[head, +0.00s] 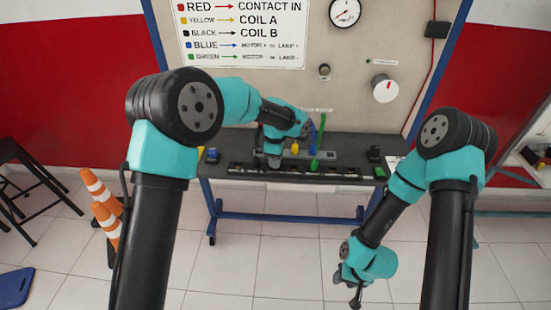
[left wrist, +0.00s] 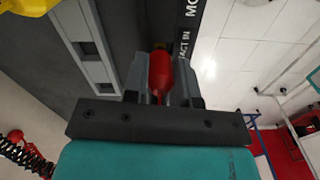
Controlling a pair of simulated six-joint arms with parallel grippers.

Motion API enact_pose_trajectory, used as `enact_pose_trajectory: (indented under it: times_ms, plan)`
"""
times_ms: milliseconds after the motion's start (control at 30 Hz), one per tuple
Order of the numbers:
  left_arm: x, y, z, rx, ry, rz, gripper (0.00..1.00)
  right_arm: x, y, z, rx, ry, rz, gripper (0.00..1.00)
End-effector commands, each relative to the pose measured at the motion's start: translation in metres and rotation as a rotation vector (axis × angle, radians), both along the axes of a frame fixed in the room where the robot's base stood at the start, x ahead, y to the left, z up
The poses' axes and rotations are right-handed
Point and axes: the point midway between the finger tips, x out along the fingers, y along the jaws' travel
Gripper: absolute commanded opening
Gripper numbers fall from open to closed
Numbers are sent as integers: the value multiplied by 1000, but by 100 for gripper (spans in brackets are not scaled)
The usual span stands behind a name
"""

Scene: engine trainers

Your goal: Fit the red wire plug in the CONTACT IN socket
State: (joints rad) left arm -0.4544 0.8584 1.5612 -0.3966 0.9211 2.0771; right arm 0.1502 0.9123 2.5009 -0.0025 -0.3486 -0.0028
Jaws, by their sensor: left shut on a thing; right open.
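The red wire plug (left wrist: 160,72) is between the two fingers of my left gripper (left wrist: 158,80), which is shut on it. Its narrow end points at the dark strip, beside a partly hidden label reading "ACT IN" (left wrist: 183,48). I cannot tell whether the plug's tip is inside the CONTACT IN socket; the plug and fingers hide it. My right gripper (head: 355,296) is open and empty, hanging over the floor in front of the bench.
The dark bench (head: 345,145) carries a strip with sockets. A yellow plug (head: 294,148) and a green plug (head: 314,165) stand right of my left gripper. A blue piece (head: 212,155) lies left. The wiring chart (head: 250,35) hangs behind. Orange cones (head: 102,205) stand on the floor.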

Motion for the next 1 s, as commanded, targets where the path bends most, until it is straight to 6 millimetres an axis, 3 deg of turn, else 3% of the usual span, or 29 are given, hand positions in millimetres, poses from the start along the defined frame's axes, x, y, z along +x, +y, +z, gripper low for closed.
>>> enact_pose_trajectory:
  times_ms: [700,733,867,1000]
  plan:
    - [0,0,-9,0,0,0,3,0,0,0,0,0,0,43]
    - [0,0,-9,0,0,0,26,0,0,0,0,0,0,43]
    - [0,0,-8,0,0,0,38,0,0,0,0,0,0,43]
    - [0,0,-8,0,0,0,38,0,0,0,0,0,0,43]
